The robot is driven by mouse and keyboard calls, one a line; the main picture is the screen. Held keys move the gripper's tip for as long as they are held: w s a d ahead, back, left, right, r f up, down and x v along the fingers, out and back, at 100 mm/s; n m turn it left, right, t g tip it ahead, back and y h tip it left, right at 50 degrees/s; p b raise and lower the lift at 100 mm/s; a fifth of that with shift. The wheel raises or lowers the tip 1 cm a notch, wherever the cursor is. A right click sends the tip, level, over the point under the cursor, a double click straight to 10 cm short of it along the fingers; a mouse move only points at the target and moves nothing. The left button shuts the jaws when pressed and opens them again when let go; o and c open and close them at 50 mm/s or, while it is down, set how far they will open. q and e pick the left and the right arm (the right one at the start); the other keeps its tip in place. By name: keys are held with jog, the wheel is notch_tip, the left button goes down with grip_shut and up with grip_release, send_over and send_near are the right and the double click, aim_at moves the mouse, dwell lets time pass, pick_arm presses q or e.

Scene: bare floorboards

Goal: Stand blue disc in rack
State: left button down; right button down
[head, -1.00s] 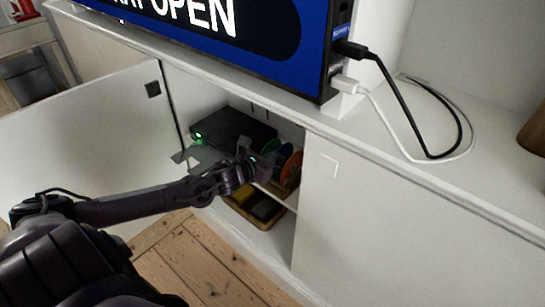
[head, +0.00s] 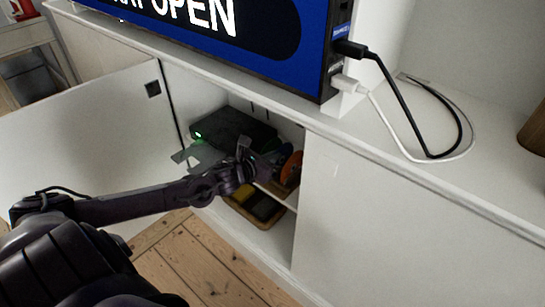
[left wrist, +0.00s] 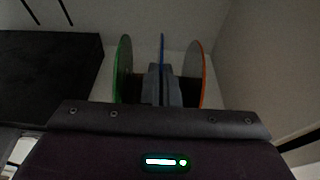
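The blue disc (left wrist: 161,62) stands upright and edge-on in the middle of the left wrist view. The fingers of my left gripper (left wrist: 162,88) lie close on both sides of its lower part and look shut on it. A green disc (left wrist: 122,68) stands to its left and an orange disc (left wrist: 196,72) to its right, both upright. In the head view my left gripper (head: 268,168) is inside the open cupboard, beside the orange disc (head: 292,168). It hides most of the blue disc there. The rack is hidden, so I cannot tell whether the disc touches it. My right gripper is out of view.
A black box with a green light (head: 232,132) stands left of the discs on the cupboard shelf (head: 291,198). Below is a wooden tray (head: 236,208) with dark and yellow things. The left door (head: 95,140) is open; the right door (head: 385,230) is shut.

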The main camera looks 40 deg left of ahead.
pick_arm(q)
jog(key=c, duration=1.6)
grip_release()
jog(key=shift+s, duration=0.1)
